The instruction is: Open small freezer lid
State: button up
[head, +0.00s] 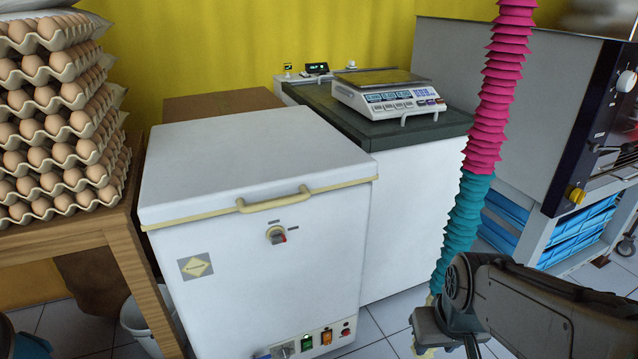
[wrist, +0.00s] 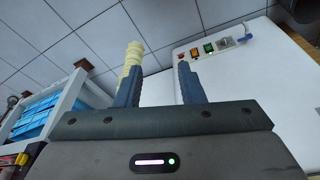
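The small freezer (head: 265,270) is a white chest with its lid (head: 250,150) shut. A cream bar handle (head: 274,201) runs along the lid's front edge, above a small key lock. My gripper (head: 445,350) is low at the right of the freezer, apart from the handle and pointing down; its tips are cut off in the head view. In the wrist view my gripper (wrist: 160,85) is open, with nothing visible between its fingers. The freezer's front switch panel (wrist: 210,47) shows beyond them, but the handle does not.
A ribbed pink and teal hose (head: 472,180) hangs beside my arm; a cream ribbed piece (wrist: 133,56) shows by the left finger. Stacked egg trays (head: 55,130) stand left. A scale (head: 388,94) sits on the dark-topped unit behind. A grey machine (head: 520,100) stands right.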

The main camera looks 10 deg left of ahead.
jog(key=w+a+f+n+t+y+b, duration=0.1)
jog(key=w+a+f+n+t, duration=0.1)
jog(key=w+a+n+t, duration=0.35)
jog(key=n+t+y+p, duration=0.2)
jog(key=n+t+y, duration=0.75)
jog(key=n, duration=0.75)
send_near(276, 206)
jog(key=b+x, duration=0.1)
jog(key=x, duration=1)
grip_shut()
